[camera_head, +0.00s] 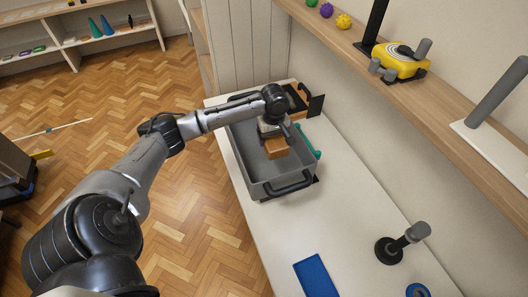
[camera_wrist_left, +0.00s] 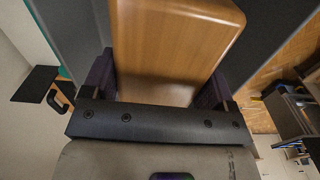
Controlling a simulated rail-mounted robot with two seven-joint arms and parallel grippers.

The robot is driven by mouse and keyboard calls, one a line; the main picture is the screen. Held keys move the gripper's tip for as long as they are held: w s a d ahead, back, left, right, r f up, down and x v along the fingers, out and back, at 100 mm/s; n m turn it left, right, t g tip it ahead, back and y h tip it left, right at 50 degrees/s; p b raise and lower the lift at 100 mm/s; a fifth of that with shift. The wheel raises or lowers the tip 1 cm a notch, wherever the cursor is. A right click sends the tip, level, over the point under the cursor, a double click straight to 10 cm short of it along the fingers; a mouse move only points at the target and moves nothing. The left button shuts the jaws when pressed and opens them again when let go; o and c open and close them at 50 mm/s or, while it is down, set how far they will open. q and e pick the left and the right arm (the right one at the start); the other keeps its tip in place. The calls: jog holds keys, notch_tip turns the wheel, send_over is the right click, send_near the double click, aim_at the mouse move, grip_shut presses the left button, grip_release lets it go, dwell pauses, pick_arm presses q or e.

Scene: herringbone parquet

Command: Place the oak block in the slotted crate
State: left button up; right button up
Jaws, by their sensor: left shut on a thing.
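The oak block (camera_head: 277,150) is a brown wooden block, held by my left gripper (camera_head: 273,134). It appears within the outline of the grey crate (camera_head: 268,189), which stands on the white table. I cannot tell whether the block touches the crate floor. In the left wrist view the block (camera_wrist_left: 175,45) fills the space between the two dark fingers of the gripper (camera_wrist_left: 160,88), with grey surfaces on both sides. The crate has a black handle at its near end; the arm hides part of its far end. Slots in it are not clear. My right gripper is out of view.
A brown-and-black item (camera_head: 299,100) stands behind the crate, and a green item (camera_head: 309,142) is beside its right wall. A blue mat (camera_head: 316,277) and a dark stand (camera_head: 390,249) lie nearer. A wooden shelf (camera_head: 345,45) runs along the right.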

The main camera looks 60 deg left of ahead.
pick_arm(q)
jog(key=shift+s+a+f, duration=0.2)
jog(key=shift+a+f, duration=0.1)
jog(key=shift+a, duration=0.15)
jog(key=shift+a+f, duration=0.15)
jog(key=shift+f, duration=0.15)
notch_tip(320, 180, down, 5)
jog(key=shift+f+b, duration=0.15)
jog(key=shift+b, duration=0.45)
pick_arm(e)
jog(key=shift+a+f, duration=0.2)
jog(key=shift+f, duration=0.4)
pick_arm(q)
notch_tip(320, 180, down, 4)
jog(key=shift+s+b, duration=0.1)
jog(key=shift+b, duration=0.25)
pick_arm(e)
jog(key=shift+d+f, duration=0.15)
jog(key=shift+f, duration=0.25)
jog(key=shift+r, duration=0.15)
pick_arm(q)
jog(key=o, duration=1)
jog(key=shift+f, duration=0.15)
